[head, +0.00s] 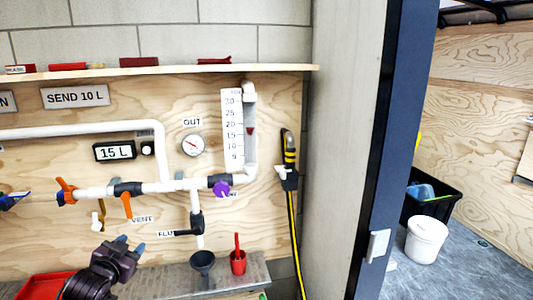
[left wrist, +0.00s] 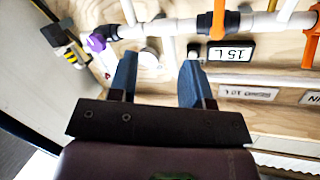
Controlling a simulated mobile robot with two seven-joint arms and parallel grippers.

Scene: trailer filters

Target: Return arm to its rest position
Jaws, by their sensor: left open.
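My left gripper (head: 131,244) is low in the head view, in front of the board and left of the black funnel. Its two blue fingers are apart with nothing between them. In the left wrist view my left gripper (left wrist: 159,58) is open towards the pipe wall, which shows upside down. The fingers look clear of the pipes, though the exact gap is hard to judge. My right gripper is not in view.
White pipes (head: 163,150) carry orange handles (head: 126,205) and a purple knob (head: 221,188). A black funnel (head: 202,262) and red cup (head: 238,262) stand on the ledge. A black-and-yellow hose (head: 293,240) hangs right. A white bucket (head: 426,240) stands beyond the doorway.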

